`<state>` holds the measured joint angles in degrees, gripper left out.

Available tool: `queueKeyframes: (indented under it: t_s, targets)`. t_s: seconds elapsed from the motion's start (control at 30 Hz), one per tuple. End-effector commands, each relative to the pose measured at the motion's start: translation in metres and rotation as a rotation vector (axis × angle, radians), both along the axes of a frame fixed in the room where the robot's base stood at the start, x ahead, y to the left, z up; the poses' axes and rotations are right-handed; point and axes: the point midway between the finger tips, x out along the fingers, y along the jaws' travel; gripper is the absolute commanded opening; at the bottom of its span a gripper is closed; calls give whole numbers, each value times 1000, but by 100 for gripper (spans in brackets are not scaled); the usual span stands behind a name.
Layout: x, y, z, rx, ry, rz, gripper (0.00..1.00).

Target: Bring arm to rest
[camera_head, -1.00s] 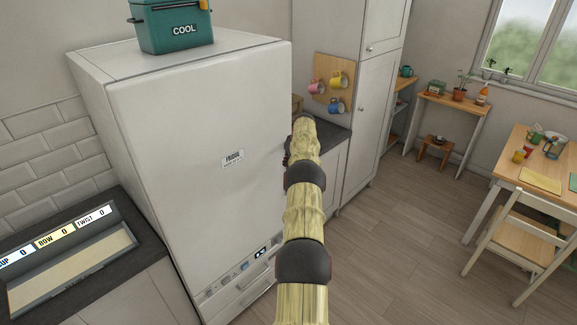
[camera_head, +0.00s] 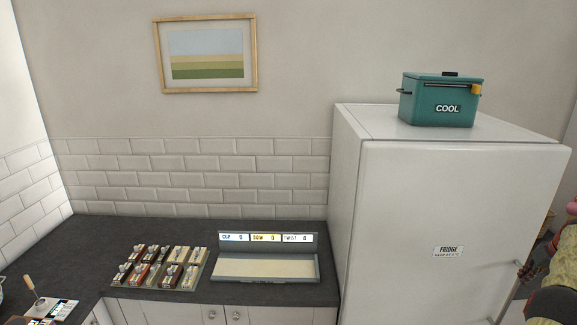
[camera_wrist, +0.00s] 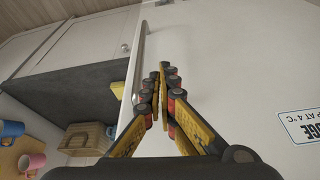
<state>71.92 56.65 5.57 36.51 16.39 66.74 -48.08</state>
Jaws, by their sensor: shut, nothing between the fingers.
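My arm shows only at the right edge of the head view, in pale yellow and black, beside the fridge. My gripper (camera_wrist: 162,70) is in the middle of the wrist view, its yellow and black fingers together with nothing between them. It is in front of the white fridge door (camera_wrist: 230,60), close to the long door handle (camera_wrist: 134,70); whether it touches the handle I cannot tell. In the head view the fridge (camera_head: 430,200) looks shut, with a FRIDGE label (camera_head: 448,252) on its door.
A teal cool box (camera_head: 440,100) stands on the fridge. Left of it, a dark worktop (camera_head: 75,250) holds a grey tray (camera_head: 265,268) and several small blocks. In the wrist view, mugs (camera_wrist: 32,163) and a wooden box (camera_wrist: 88,137) are at the lower left.

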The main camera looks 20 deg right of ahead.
Motion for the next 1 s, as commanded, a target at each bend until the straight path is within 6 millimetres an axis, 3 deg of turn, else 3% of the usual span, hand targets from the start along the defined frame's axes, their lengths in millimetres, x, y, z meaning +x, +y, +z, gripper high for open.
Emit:
queueKeyframes:
  t_s: [0.13, 0.17, 0.3, 0.47, 0.67, 1.0]
  targets:
    - [-1, -4, -1, 13, -13, -90, 0]
    - [-3, -2, -9, 31, -10, -117, 0]
    - [-16, 18, -55, 120, 25, -219, 0]
    - [-30, 50, -72, 189, 62, -313, 0]
    - [-12, 121, -61, 238, 112, -370, 0]
    - [38, 293, -11, 234, 174, -343, 0]
